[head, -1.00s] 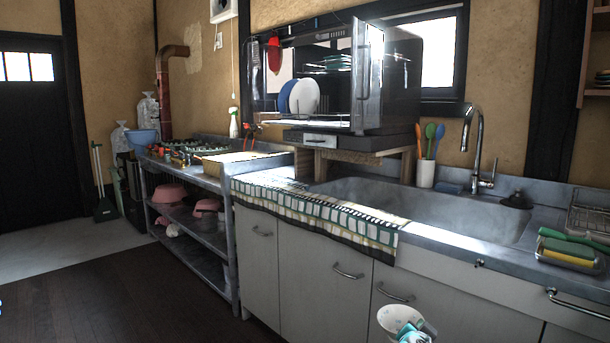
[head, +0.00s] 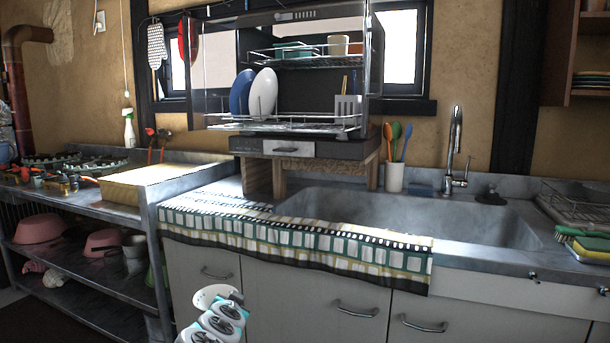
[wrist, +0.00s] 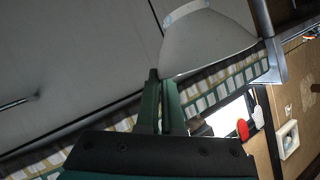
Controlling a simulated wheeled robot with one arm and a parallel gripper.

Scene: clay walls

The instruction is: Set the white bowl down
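The white bowl (head: 212,296) shows at the bottom of the head view, tilted, in front of the cabinet doors and below the counter edge. My gripper (head: 236,299) is at its right side. In the wrist view the bowl (wrist: 208,42) is at the upper middle, with its rim at the tips of my gripper (wrist: 163,78). The two fingers are close together on the rim. The bowl's inside is hidden in the wrist view.
A patterned cloth (head: 290,239) hangs over the counter's front edge, left of the empty sink (head: 420,218). A dish cabinet (head: 288,125) holding plates stands behind. The stove table (head: 150,182) is at left, with pink bowls (head: 42,229) on its shelf. A cup of utensils (head: 395,177) stands behind the sink.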

